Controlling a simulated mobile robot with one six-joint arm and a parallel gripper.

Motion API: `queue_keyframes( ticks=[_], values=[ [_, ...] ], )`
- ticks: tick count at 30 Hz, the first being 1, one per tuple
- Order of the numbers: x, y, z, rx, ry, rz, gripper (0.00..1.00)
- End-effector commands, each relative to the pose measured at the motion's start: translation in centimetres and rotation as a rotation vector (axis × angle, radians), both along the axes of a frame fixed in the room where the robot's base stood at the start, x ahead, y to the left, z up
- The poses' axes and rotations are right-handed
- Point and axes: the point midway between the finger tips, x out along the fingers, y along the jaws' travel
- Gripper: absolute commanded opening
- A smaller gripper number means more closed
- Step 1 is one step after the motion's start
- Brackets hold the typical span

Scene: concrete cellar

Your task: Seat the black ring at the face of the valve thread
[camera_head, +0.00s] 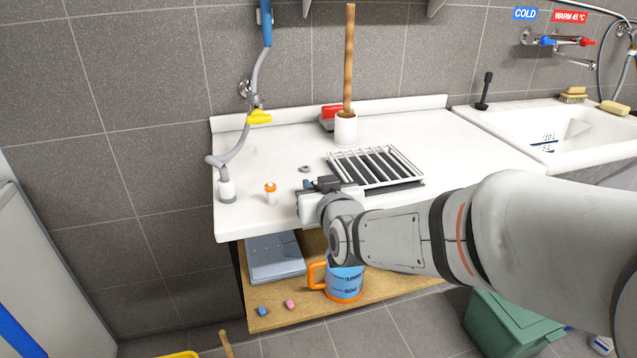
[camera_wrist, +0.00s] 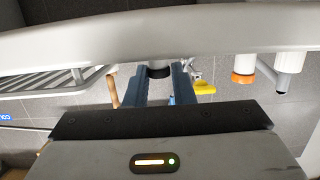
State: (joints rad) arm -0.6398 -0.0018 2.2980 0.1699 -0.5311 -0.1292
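My gripper (camera_head: 310,185) is low over the counter's front part in the head view, its fingers toward the left and back. In the wrist view a black ring (camera_wrist: 159,71) spans the gap between my two blue fingertips (camera_wrist: 159,76) and appears to touch both. In the head view the ring is not clearly visible. A valve with a yellow lever (camera_head: 259,117) is on the wall at the back left; the lever also shows in the wrist view (camera_wrist: 205,87). I cannot make out the valve thread's face. A small grey ring-shaped part (camera_head: 305,169) lies on the counter behind my gripper.
A grey hose ends in a pale fitting (camera_head: 226,190) on the white counter (camera_head: 243,215). A wire rack (camera_head: 376,166) is right of my gripper, and a white cup (camera_head: 345,130) holds a wooden stick behind.

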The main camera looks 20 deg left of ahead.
Motion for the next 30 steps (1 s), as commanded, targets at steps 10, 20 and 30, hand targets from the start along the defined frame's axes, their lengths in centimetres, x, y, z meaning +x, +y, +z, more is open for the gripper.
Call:
queue_keyframes(
  ticks=[10, 20, 30],
  values=[
    [0.0, 0.0, 0.0, 0.0, 0.0, 0.0, 0.0],
    [0.0, -0.1, 1.9, 0.002, -0.004, -0.001, 0.0],
    [0.0, -0.1, 8.5, 0.003, -0.003, -0.002, 0.0]
  ],
)
